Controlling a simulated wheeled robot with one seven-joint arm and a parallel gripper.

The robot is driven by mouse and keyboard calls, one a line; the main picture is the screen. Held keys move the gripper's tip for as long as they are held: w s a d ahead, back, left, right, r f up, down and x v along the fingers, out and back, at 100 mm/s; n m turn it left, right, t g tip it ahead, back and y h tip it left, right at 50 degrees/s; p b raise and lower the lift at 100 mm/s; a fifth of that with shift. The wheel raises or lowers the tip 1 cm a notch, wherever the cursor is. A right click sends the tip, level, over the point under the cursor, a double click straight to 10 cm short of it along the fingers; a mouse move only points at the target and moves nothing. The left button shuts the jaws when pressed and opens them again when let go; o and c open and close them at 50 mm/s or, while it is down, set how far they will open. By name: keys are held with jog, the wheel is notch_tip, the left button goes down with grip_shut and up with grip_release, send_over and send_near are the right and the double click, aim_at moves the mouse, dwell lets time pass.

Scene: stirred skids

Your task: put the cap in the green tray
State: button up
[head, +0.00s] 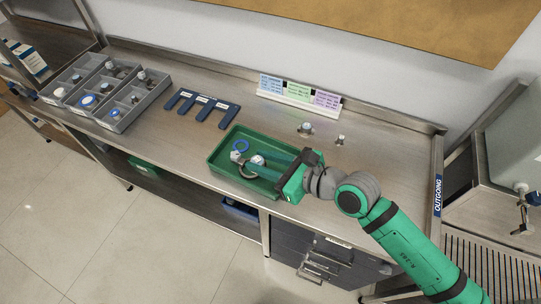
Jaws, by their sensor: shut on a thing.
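The green tray (216,163) lies on the steel bench near its front edge. My gripper (264,165) reaches into the space over the tray from the right. It is shut on a small white and blue thing (257,160), which looks like the cap. The fingers hide part of it, and I cannot tell whether it touches the tray floor. A blue ring (241,145), a small white and grey piece (236,157) and a grey ring (246,172) lie in the tray, left of and below my fingertips.
A grey compartment box (119,122) with small parts stands at the left. A dark blue slotted rack (203,103) lies behind the tray. Label cards (298,93) stand at the back. Two small metal parts (306,128) (340,140) lie behind my gripper. The bench's right end is clear.

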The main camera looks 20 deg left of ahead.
jog(key=w+f, duration=0.2)
jog(key=w, duration=0.1)
jog(key=w+a+f, duration=0.1)
jog(key=w+f, duration=0.2)
jog(key=w, duration=0.1)
jog(key=w+f, duration=0.2)
jog(key=w, duration=0.1)
jog(key=shift+w+a+f, duration=0.15)
jog(key=shift+w+f, duration=0.05)
jog(key=shift+f, duration=0.2)
jog(key=shift+w+f, duration=0.3)
jog(key=shift+f, duration=1.65)
jog(key=shift+f, duration=0.1)
jog(key=o, duration=0.8)
jog(key=shift+w, duration=0.15)
